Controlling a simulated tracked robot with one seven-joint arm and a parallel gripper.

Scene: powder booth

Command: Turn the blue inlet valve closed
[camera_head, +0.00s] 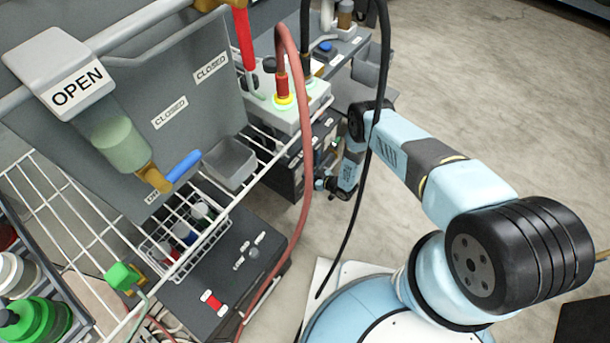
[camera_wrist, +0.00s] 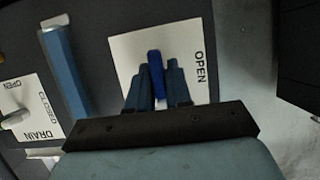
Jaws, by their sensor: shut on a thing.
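In the wrist view a bright blue valve handle (camera_wrist: 155,68) stands in front of a white placard marked OPEN (camera_wrist: 198,68). My gripper (camera_wrist: 157,82) has its two dark blue-grey fingers on either side of the handle, shut on it. The handle points up in the picture, roughly along the fingers. Its base is hidden behind the fingers. In the head view my gripper (camera_head: 323,185) is small, beside a dark box (camera_head: 288,170); the held handle cannot be made out there.
A DRAIN placard (camera_wrist: 38,122) with a pale knob (camera_wrist: 14,119) and a long blue bar (camera_wrist: 64,72) lie left of my gripper. In the head view another blue lever (camera_head: 184,165) sits under a hopper (camera_head: 118,142), away from my gripper. A red hose (camera_head: 306,120) and wire shelf (camera_head: 75,225) are left of my arm.

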